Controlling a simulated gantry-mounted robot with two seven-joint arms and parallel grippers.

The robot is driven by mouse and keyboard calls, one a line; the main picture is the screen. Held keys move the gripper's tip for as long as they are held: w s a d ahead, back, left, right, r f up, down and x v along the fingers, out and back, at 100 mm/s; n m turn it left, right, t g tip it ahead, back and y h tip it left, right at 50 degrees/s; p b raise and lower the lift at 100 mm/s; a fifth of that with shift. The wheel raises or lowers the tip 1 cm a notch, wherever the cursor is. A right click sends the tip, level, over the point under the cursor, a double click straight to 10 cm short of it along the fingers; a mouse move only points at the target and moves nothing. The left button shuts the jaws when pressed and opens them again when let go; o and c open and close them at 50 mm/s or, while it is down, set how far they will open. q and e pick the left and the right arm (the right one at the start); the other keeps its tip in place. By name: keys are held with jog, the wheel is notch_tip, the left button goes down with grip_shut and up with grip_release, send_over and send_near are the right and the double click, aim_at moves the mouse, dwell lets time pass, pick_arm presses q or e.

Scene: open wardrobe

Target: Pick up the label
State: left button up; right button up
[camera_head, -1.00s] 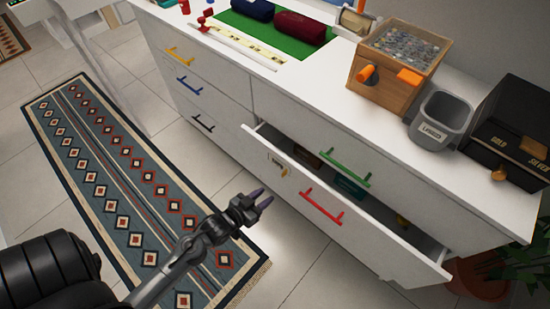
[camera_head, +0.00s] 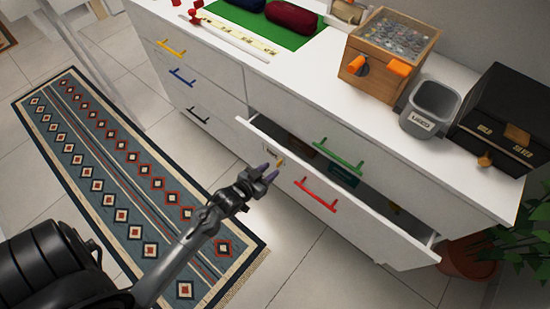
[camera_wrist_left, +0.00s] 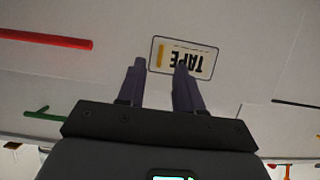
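The label (camera_wrist_left: 205,60) is a pale rectangular plate with a dark frame, the word TAPE and a yellow bar. It is on the white front of the pulled-out drawer, upside down in the left wrist view. In the head view the label (camera_head: 269,153) shows small, just beyond my fingertips, partly covered. My left gripper (camera_head: 267,171) is open, with nothing between its purple fingers. In the left wrist view the fingers of the left gripper (camera_wrist_left: 160,66) overlap the label's lower edge; I cannot tell whether they touch it. My right gripper is not in view.
The open drawer has a red handle (camera_head: 316,195); a green handle (camera_head: 338,155) is on the drawer above. A wooden box (camera_head: 388,55), a grey bin (camera_head: 430,107) and a black box (camera_head: 507,120) stand on the white top. A patterned rug (camera_head: 130,190) lies on the floor.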

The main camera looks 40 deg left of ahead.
pick_arm(q)
jog(key=b+x, duration=0.2)
jog(key=x, duration=0.2)
jog(key=shift+w+f, duration=0.15)
jog(key=shift+f, duration=0.1)
grip_shut()
